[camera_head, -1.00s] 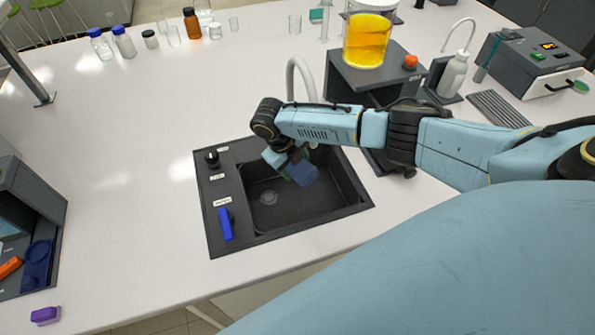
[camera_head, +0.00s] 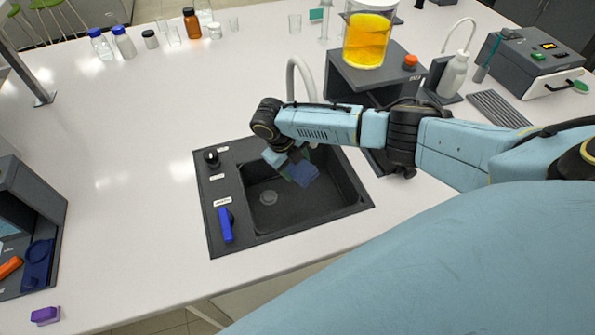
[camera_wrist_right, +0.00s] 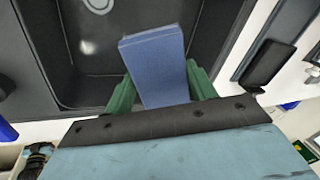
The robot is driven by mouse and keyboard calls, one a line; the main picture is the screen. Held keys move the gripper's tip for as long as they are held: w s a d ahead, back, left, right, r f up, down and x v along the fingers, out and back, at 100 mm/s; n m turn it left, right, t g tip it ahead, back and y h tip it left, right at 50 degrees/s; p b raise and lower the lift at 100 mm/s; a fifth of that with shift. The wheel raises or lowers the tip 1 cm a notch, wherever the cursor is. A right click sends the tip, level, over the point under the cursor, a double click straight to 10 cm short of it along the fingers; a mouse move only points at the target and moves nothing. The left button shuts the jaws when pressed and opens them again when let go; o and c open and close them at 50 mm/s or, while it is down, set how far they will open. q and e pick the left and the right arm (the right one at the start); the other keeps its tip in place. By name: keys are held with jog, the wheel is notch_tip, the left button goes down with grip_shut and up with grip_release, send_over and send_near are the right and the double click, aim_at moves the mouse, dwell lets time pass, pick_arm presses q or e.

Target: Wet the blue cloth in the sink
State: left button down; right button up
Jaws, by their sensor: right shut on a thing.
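The blue cloth (camera_head: 302,173) is a folded, flat blue block. It also shows in the right wrist view (camera_wrist_right: 158,68). My right gripper (camera_head: 294,160) is shut on it, with its green fingers (camera_wrist_right: 160,95) on either side of the cloth. It holds the cloth over the dark sink (camera_head: 325,200), towards the basin's back. The drain (camera_head: 268,198) shows to the left of the cloth. The grey faucet (camera_head: 300,75) rises behind the sink, and its outlet end is partly hidden by my right arm. No water stream is visible. My left gripper is not in view.
The sink's left panel has a black knob (camera_head: 211,158) and a blue lever (camera_head: 226,225). A grey stand with a beaker of yellow liquid (camera_head: 368,40) is behind my right arm. Bottles (camera_head: 123,42) stand at the back left.

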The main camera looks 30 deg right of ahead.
notch_tip(320, 180, up, 2)
jog(key=shift+p, duration=0.9)
jog(key=shift+r, duration=1)
